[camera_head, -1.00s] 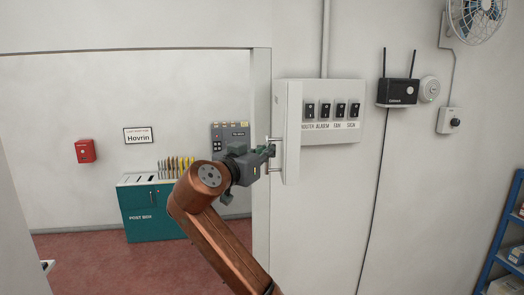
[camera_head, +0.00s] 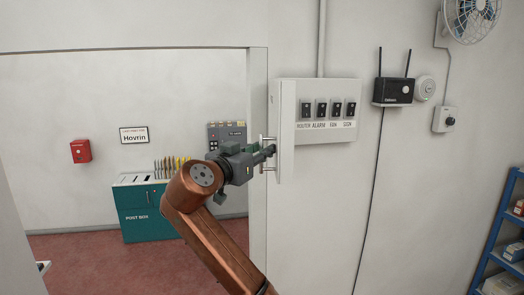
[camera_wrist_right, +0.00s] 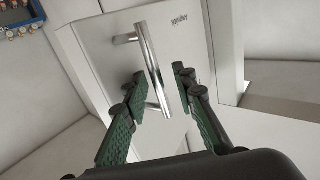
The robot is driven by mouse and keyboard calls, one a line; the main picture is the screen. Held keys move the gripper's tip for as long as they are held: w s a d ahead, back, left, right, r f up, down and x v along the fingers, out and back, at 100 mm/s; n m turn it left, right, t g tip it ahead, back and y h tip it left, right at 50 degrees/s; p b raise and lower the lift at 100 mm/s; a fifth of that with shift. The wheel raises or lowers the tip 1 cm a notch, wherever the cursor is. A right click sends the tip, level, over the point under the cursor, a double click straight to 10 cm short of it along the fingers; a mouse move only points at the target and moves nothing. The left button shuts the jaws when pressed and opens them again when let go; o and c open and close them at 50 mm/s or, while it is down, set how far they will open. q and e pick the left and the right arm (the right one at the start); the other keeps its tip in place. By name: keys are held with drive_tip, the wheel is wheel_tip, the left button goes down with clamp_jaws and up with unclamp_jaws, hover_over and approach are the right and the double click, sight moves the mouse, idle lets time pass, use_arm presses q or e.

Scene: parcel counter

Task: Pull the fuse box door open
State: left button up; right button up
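The fuse box (camera_head: 330,131) is a light grey wall box with a row of switches. Its door (camera_head: 287,130) stands open, swung out from the box's left side. The switches labelled router, alarm, fan and sign are uncovered. A silver bar handle (camera_head: 263,153) is on the door's outer face; it also shows in the right wrist view (camera_wrist_right: 151,62). My right gripper (camera_head: 268,152) is at the handle. In the right wrist view its green-padded fingers (camera_wrist_right: 157,86) are spread, one on each side of the bar, with gaps visible. My left gripper is not in view.
A doorway edge (camera_head: 257,180) runs just left of the box. Beyond it are a teal post box (camera_head: 146,222) and a red wall box (camera_head: 81,151). A black router (camera_head: 394,91) and a fan (camera_head: 472,18) are right of the box. A blue shelf (camera_head: 497,238) stands at lower right.

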drive_tip(key=v, duration=1.2)
